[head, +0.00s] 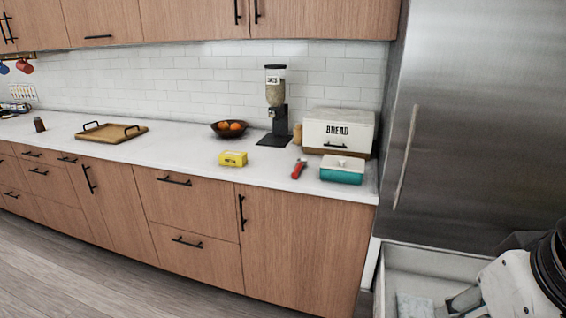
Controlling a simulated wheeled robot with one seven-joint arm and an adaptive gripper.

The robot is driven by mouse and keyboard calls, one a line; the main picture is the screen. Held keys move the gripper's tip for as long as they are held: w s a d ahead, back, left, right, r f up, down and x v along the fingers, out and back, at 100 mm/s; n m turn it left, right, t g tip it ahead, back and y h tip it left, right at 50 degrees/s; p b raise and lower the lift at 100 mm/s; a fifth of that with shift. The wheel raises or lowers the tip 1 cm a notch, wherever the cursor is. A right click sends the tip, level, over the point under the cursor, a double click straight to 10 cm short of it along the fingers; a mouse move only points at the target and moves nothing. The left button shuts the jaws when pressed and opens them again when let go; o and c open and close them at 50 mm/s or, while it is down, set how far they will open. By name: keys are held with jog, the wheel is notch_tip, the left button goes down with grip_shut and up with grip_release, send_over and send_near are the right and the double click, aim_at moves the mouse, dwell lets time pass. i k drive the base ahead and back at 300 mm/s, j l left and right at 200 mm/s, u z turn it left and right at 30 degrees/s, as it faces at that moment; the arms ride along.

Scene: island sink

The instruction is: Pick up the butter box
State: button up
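A small yellow box (233,159) with dark lettering lies on the white countertop, near its front edge and left of the red object. It looks like the butter box, though the lettering is too small to read. My gripper (458,302) shows only in part at the lower right, low in front of the fridge and well away from the yellow box. Its fingers are partly cut off by the frame, and I cannot tell whether they are open or shut.
A red object (298,169), a teal and white container (342,170), a bread box (338,131), a dispenser (274,105) and a bowl of oranges (230,129) share the counter (190,152). A wooden tray (111,133) stands left. Clear counter surrounds the yellow box. An open drawer (410,262) is below the fridge.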

aim_at(228, 158)
jog(key=i+j, duration=0.3)
jog(key=i+j+z, duration=0.1)
jog(key=i+j, duration=0.2)
jog(key=j, duration=0.25)
jog(key=i+j, duration=0.25)
jog(key=j, duration=0.15)
jog(key=i+j+z, duration=0.1)
jog(key=i+j, duration=0.2)
jog(key=j, duration=0.15)
jog(key=i+j+z, duration=0.1)
jog(key=i+j, duration=0.15)
jog(key=j, duration=0.2)
jog(key=i+j, duration=0.25)
jog(key=j, duration=0.25)
jog(key=i+j+z, duration=0.1)
jog(key=j, duration=0.35)
jog(key=i+j, duration=0.35)
jog(key=j, duration=0.15)
